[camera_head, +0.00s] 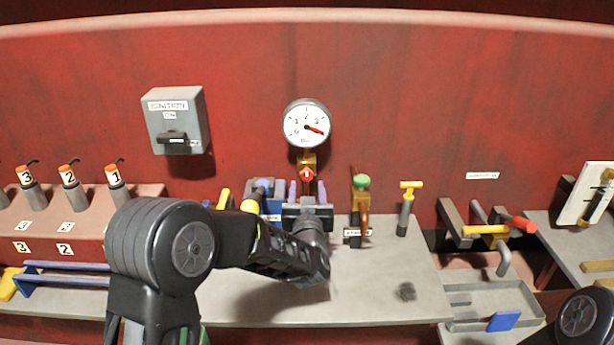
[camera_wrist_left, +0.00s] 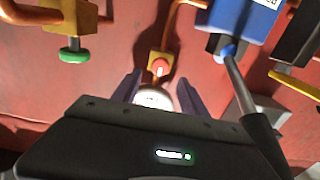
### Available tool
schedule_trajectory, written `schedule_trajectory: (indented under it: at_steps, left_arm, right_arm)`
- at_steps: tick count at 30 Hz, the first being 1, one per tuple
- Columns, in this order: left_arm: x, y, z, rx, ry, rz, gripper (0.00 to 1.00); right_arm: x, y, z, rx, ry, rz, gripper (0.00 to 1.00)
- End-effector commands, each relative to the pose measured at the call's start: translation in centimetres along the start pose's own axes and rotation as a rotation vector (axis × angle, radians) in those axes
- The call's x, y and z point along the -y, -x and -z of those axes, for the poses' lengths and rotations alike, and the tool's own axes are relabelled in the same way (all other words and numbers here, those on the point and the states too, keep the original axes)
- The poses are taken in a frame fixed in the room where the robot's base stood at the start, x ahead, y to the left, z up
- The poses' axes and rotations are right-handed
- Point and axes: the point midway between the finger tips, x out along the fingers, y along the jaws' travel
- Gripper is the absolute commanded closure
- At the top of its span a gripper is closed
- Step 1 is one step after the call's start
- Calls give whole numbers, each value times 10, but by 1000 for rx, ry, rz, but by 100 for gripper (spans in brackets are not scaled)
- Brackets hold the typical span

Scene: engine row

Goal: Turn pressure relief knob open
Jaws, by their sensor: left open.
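The red pressure relief knob (camera_head: 307,174) sits on a brass fitting (camera_head: 307,160) below the round white pressure gauge (camera_head: 306,124). The knob also shows in the left wrist view (camera_wrist_left: 160,68). My left gripper (camera_head: 307,190) is open and empty, pointing at the wall just below the knob in the head view. Its two purple-blue fingers (camera_wrist_left: 158,84) stand apart, to either side of the knob's line in the wrist view; I cannot tell whether they touch it. The white gauge (camera_wrist_left: 153,98) is partly hidden behind the gripper body there. My right gripper is out of view.
A green-knobbed valve (camera_head: 362,182) and a yellow T-handle (camera_head: 410,186) stand right of the knob. A blue block (camera_wrist_left: 236,18) with a dark lever is close in the wrist view. The grey ignition box (camera_head: 176,122) hangs left. The grey bench's front (camera_head: 370,295) is mostly clear.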

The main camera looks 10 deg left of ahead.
Motion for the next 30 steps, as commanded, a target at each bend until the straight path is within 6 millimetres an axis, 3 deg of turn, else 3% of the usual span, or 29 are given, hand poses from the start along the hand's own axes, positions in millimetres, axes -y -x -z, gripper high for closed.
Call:
schedule_trajectory:
  at_steps: [10, 21, 30]
  left_arm:
    - [0, -50, 1, 0, 0, 1, 49]
    - [0, -57, 0, 0, 1, 0, 49]
    - [0, -57, 0, 0, 1, 0, 74]
  right_arm:
    - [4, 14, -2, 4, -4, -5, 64]
    - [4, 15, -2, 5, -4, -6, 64]
    - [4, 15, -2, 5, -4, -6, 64]
